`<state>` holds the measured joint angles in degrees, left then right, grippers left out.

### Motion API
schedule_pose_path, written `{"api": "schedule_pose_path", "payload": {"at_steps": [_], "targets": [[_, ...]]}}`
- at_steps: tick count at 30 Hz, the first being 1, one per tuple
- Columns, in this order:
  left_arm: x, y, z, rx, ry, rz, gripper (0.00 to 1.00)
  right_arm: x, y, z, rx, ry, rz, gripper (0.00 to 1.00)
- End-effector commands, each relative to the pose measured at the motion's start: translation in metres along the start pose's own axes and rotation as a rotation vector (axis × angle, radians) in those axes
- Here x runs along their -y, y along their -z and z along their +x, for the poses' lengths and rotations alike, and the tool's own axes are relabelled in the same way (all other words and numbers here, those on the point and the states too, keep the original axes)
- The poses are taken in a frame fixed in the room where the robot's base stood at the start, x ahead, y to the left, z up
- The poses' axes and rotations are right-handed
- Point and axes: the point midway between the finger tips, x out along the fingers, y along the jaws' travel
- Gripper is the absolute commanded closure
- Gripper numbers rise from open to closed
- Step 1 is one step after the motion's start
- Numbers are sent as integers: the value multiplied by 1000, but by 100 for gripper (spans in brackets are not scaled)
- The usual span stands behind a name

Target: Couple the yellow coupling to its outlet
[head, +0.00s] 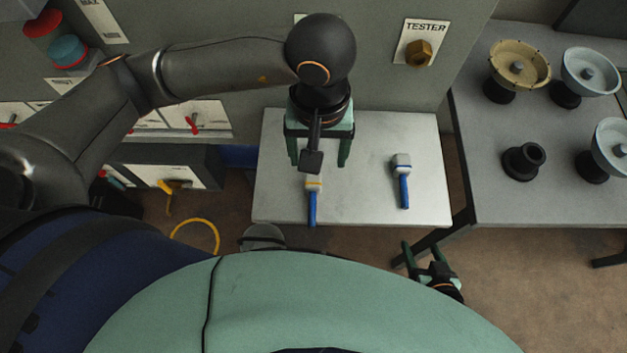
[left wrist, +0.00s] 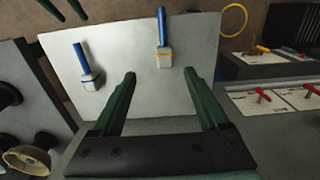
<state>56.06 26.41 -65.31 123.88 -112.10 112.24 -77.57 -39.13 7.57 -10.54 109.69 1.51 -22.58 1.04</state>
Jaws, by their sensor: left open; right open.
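The yellow coupling (head: 313,189), a pale block with a yellow band and a blue handle, lies on a small grey table. In the left wrist view it (left wrist: 164,57) lies ahead of the fingertips. My left gripper (head: 319,160) is open and empty above the table, close to the coupling's head and partly in front of it. Its fingers (left wrist: 165,80) do not enclose the coupling. My right gripper (head: 426,262) is open and empty, low beyond the table's front right. I cannot tell which fitting is the yellow outlet; a white plate with a yellow part (head: 178,185) is low at left.
A second coupling (head: 402,165) with a blue handle lies to the right on the small table (head: 360,205). A brass fitting (head: 419,53) is on the wall under "TESTER". A yellow hose (head: 197,222) loops near the floor. Handwheels stand on the right table (head: 490,203).

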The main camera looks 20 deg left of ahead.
Motion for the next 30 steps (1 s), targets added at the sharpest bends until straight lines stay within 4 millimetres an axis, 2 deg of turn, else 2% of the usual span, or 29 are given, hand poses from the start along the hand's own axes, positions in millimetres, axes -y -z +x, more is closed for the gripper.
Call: {"api": "schedule_pose_path", "payload": {"at_steps": [9,12,25,30], "targets": [[2,-1,53,6,4,-3,22,0,2,-1,0,0,0,28],[1,0,65,3,2,-2,22,0,3,-2,-1,0,0,28],[2,0,72,1,2,-1,22,0,4,-1,-3,0,0,28],[8,3,93,6,5,-5,22,0,8,-5,-3,0,0,28]]}}
